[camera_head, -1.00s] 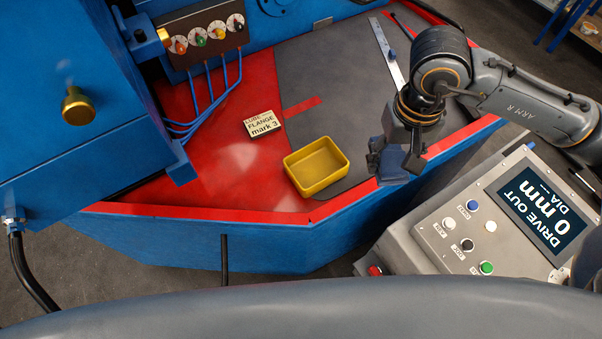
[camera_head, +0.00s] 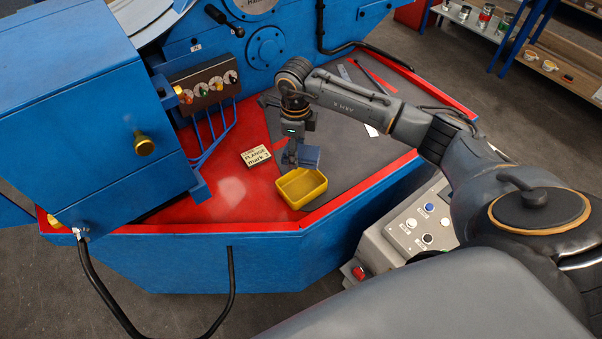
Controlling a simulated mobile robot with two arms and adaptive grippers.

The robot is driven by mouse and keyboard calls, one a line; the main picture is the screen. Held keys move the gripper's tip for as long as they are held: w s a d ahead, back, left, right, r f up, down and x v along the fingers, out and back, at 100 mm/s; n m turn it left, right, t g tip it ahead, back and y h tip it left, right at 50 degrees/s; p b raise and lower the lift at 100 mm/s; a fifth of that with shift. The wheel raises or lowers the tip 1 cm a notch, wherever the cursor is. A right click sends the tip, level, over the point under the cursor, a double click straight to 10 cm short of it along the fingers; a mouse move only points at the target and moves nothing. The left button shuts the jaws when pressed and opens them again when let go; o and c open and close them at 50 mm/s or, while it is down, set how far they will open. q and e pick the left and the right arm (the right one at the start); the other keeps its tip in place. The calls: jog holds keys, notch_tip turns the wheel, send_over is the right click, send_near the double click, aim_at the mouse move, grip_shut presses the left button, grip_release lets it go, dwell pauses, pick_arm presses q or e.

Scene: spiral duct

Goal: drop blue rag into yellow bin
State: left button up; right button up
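The yellow bin (camera_head: 290,203) stands open at the front of the machine's bed. Its visible inside looks empty. My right gripper (camera_head: 292,160) points down just behind the bin's back edge, over or near it. The blue rag (camera_head: 308,157) is at its fingers, looks pinched between them and juts out to the right. The fingers partly hide the rag, and the height above the bin is hard to tell. My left gripper is not in view.
A "flange mark 3" box (camera_head: 256,156) lies left of the bin on the red surface. A blue machine housing (camera_head: 90,120) with a brass knob stands at left. A control panel (camera_head: 415,225) is at front right. A steel rule (camera_head: 345,73) lies on the grey mat.

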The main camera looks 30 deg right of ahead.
aim_at(305, 145)
jog(key=d+m, duration=0.1)
jog(key=d+m+p, duration=0.1)
jog(key=m, duration=0.1)
jog(key=shift+f+m, duration=0.15)
jog(key=shift+m, duration=0.15)
jog(key=shift+d+f+m, duration=0.35)
jog(key=shift+f+m, duration=0.05)
jog(key=shift+m, duration=0.2)
jog(key=shift+w+f, duration=0.1)
jog(key=shift+f, duration=0.2)
pick_arm(q)
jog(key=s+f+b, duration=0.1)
jog(key=b, duration=0.2)
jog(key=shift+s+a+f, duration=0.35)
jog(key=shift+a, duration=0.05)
pick_arm(e)
notch_tip(305, 145, down, 5)
jog(key=shift+f, duration=0.15)
jog(key=o, duration=1.1)
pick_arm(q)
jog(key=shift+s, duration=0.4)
pick_arm(e)
jog(key=shift+o, duration=0.5)
